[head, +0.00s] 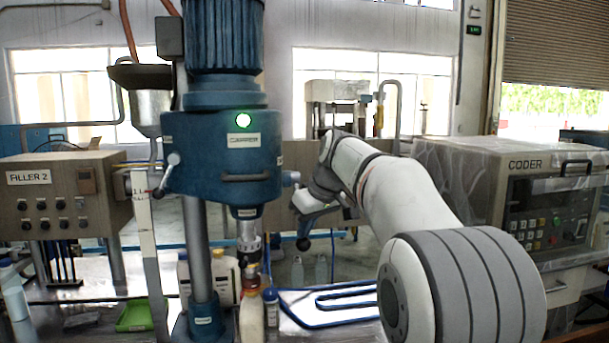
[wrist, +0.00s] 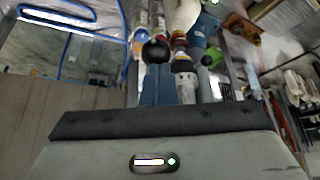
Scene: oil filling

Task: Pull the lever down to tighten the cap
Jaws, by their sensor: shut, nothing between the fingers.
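The blue capper (head: 222,158) stands left of centre in the head view, with a green light on its head. Its chuck (head: 249,245) hangs just above a cream bottle (head: 252,312) with a red cap (head: 251,284); a gap between chuck and cap is hard to tell. A lever's black ball knob (head: 303,243) shows to the right of the chuck, below my gripper (head: 308,203). A black ball (wrist: 155,50) also shows in the wrist view, above the gripper's dark edge. My gripper is shut and empty, beside the capper; whether it touches the lever is unclear.
Another lever (head: 167,173) sits on the capper's left side. The filler control box (head: 65,200) is at the left and the coder (head: 540,205) at the right. Several bottles, a green tray (head: 135,314) and blue tubing (head: 345,299) lie around the bench.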

